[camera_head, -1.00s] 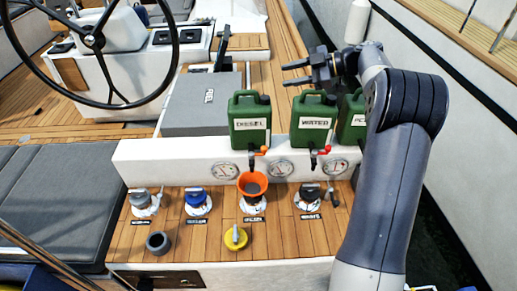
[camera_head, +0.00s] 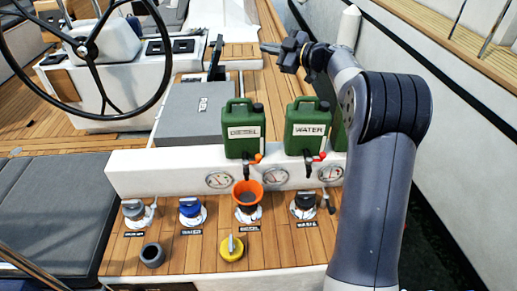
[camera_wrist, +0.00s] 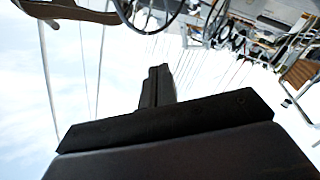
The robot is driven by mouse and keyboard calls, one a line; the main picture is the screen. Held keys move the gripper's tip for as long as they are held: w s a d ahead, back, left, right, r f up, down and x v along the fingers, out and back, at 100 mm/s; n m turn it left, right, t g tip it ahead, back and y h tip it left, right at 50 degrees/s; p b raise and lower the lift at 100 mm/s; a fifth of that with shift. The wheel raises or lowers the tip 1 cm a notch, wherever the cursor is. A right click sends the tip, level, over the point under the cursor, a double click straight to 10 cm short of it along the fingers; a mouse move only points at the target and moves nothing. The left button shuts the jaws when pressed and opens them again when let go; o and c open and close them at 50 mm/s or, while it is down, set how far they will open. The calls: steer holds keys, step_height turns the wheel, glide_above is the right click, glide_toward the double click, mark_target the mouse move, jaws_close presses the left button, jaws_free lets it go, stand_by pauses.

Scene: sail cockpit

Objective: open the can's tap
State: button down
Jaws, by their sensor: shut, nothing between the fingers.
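A green can labelled DIESEL (camera_head: 240,148) stands upright on a white ledge (camera_head: 135,172), with an orange-handled tap (camera_head: 257,158) low on its front. To its right stands a green WATER can (camera_head: 306,146) with a red-handled tap (camera_head: 318,157). A third green can (camera_head: 339,137) is mostly hidden behind my arm. An orange funnel (camera_head: 248,187) sits in a deck fitting below the DIESEL can. My gripper (camera_head: 270,47) is shut and empty, above and behind the cans, apart from both visible taps. Its closed fingers (camera_wrist: 158,85) also show in the wrist view against sky.
Several deck fittings, one with a blue cap (camera_head: 190,207), line the wooden deck below the ledge. A yellow cap (camera_head: 231,250) and a dark ring (camera_head: 152,255) lie in front. A steering wheel (camera_head: 85,50) and a grey box (camera_head: 195,112) are at the left.

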steer(key=w+d+r+m+t+h+b, duration=0.15)
steer(key=w+m+t+h, duration=0.25)
steer(key=m+t+h, duration=0.5)
steer(key=s+a+f+m+g+h, duration=0.2)
steer(key=s+f+m+g, duration=0.3)
steer(key=s+f+g, duration=0.3)
steer(key=s+a+f+m+g+h+b, duration=0.1)
steer(key=s+a+f+m+g+h, duration=0.2)
steer(key=s+f+g, duration=0.4)
steer(key=s+a+f+m, duration=0.1)
steer(key=s+f+m, duration=0.1)
steer(key=s, duration=0.4)
steer(key=shift+s+g, duration=0.4)
steer(key=shift+f, duration=0.1)
steer(key=x, duration=1)
steer(key=shift+p, duration=0.35)
